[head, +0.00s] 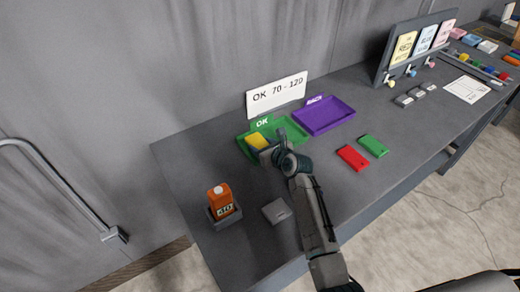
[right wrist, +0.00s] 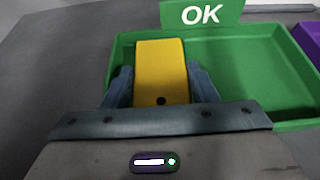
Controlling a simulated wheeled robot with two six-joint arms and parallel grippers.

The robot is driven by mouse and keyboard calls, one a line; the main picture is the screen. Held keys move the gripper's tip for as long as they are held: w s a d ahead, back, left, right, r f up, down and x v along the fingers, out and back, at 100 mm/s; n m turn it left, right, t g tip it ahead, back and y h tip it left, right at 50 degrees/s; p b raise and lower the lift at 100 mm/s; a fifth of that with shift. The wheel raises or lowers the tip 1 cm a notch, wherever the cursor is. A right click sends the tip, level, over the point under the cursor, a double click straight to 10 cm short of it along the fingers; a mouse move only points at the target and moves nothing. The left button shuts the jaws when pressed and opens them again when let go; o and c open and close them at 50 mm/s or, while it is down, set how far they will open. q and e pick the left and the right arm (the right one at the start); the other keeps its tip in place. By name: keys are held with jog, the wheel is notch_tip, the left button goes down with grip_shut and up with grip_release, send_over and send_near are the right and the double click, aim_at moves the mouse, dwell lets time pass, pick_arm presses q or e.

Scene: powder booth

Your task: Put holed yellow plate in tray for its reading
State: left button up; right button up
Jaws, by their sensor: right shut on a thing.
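The yellow plate (head: 257,141) is in my right gripper (head: 267,150), over the left part of the green tray (head: 299,132) marked OK. In the right wrist view, the jaws (right wrist: 160,85) are shut on the sides of the yellow plate (right wrist: 160,65), and a dark hole shows near its close end. The green tray (right wrist: 250,65) lies around and under it; I cannot tell whether the plate touches the tray floor. The orange gauge (head: 220,201) stands in a grey holder at the left; its digits are too small to read surely. My left gripper is out of view.
A white sign (head: 276,94) reading OK 70 - 120 stands behind the trays. A purple tray (head: 324,115) is to the right. A red plate (head: 353,158), a green plate (head: 373,146) and a grey block (head: 276,211) lie on the bench. A card board (head: 408,48) stands farther right.

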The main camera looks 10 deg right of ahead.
jog(key=shift+s+r, duration=0.1)
jog(key=o, duration=0.8)
jog(key=shift+o, duration=0.5)
pick_arm(q)
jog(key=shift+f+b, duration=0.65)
jog(key=shift+b, duration=0.05)
pick_arm(e)
jog(key=v, duration=1.2)
jog(key=shift+d, duration=0.1)
